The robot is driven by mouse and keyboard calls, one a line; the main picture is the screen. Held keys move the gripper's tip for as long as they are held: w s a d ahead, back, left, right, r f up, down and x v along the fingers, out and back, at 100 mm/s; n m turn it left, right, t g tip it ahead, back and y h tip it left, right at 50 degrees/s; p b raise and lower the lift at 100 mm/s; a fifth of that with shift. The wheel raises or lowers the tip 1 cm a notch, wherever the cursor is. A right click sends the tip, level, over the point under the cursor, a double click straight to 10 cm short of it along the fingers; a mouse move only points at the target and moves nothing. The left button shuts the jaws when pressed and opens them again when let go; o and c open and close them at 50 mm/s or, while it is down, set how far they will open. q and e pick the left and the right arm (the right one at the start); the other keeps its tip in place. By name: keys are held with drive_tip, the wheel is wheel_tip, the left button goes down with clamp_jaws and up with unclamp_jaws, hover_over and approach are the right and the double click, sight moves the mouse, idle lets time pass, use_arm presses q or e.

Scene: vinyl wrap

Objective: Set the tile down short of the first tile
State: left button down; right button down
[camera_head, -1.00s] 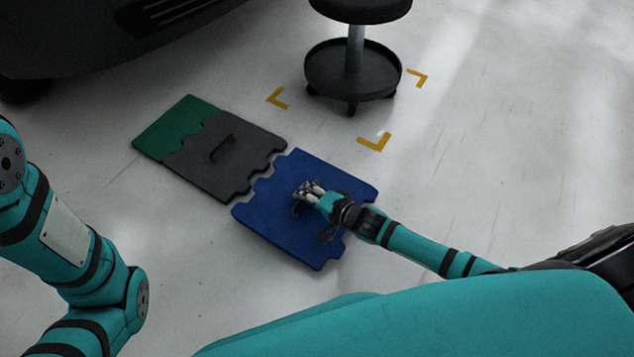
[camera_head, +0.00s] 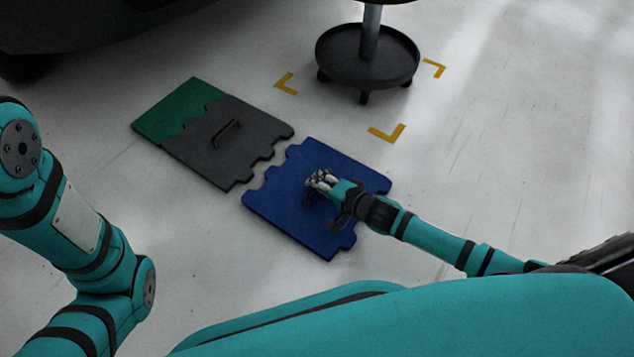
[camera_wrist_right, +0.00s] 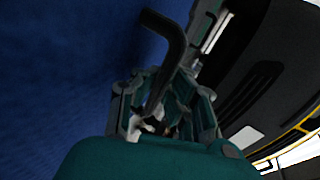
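The blue tile (camera_head: 290,220) has interlocking notched edges and is near the floor; I cannot tell if it rests on it. My right gripper (camera_head: 318,183) is over its middle and appears shut on its dark handle. The wrist view shows the handle (camera_wrist_right: 168,50) running into the right gripper (camera_wrist_right: 160,110), beside the blue surface (camera_wrist_right: 60,70). The grey tile (camera_head: 195,150), with its own handle, lies left of the blue tile, with a narrow strip of floor between them. The green tile (camera_head: 175,108) joins the grey tile's far-left edge. My left gripper is out of view.
A black stool (camera_head: 368,60) with a round tray base stands behind the blue tile, among yellow floor corner marks (camera_head: 388,133). A dark vehicle (camera_head: 120,30) fills the top left. The pale floor right of the blue tile is clear.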

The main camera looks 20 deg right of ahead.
drive_tip(key=c, duration=1.5)
unclamp_jaws()
drive_tip(key=shift+f, duration=0.1)
drive_tip(key=p+v, duration=0.8)
drive_tip(key=v, duration=0.3)
drive_tip(key=shift+s+d+r, duration=0.1)
drive_tip(key=shift+s+r, duration=0.1)
drive_tip(key=shift+r, duration=0.15)
drive_tip(key=shift+s+d, duration=0.15)
drive_tip(key=shift+s, duration=0.1)
